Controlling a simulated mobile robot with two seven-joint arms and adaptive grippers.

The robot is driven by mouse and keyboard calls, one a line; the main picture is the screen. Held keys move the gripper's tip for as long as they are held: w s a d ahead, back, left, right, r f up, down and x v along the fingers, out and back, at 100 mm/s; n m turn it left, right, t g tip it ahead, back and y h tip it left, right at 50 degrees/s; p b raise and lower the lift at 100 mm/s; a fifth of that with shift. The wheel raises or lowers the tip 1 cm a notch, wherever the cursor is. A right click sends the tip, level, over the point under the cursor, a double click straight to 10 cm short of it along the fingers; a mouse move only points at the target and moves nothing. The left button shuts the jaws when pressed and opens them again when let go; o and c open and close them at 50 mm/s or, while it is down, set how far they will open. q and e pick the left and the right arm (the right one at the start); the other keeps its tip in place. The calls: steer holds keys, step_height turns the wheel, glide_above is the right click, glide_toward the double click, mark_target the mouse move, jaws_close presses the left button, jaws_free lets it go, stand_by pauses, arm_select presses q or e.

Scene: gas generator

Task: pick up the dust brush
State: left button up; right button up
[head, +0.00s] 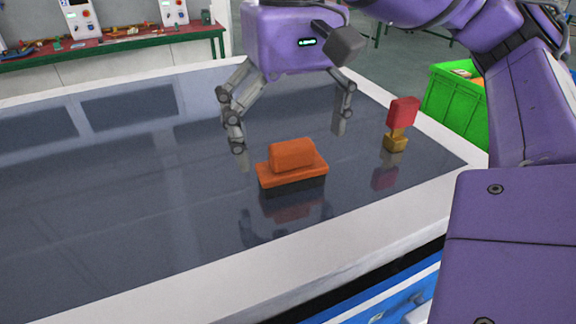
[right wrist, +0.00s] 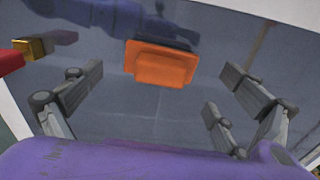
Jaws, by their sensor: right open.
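The dust brush (head: 292,164) has an orange body and handle with dark bristles underneath. It lies on the dark glossy tabletop near the table's front edge. In the right wrist view the brush (right wrist: 160,63) shows at the top middle, ahead of the fingers and apart from them. My right gripper (head: 291,143) is open and empty, just behind the brush in the head view, with its fingers spread wide and pointing down. The right gripper's fingers also show in the right wrist view (right wrist: 165,95), with bare tabletop between them. My left gripper is not in view.
A red-topped brass piece (head: 397,138) stands on the table right of the brush. The table (head: 110,165) has a white rim and is clear to the left. A green bin (head: 452,105) is beyond the right edge. A green workbench (head: 120,45) stands at the back.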

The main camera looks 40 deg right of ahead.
mark_target(292, 165)
steer(key=shift+s+f, duration=0.15)
steer(key=shift+f, duration=0.4)
steer(key=shift+s+f, duration=0.15)
steer(key=shift+f, duration=0.65)
steer(key=shift+w+f, duration=0.1)
steer(key=shift+w, duration=0.05)
steer(key=shift+c, duration=0.5)
steer(key=c, duration=0.8)
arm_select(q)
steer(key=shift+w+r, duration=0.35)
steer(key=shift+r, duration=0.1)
arm_select(e)
steer(key=c, duration=0.4)
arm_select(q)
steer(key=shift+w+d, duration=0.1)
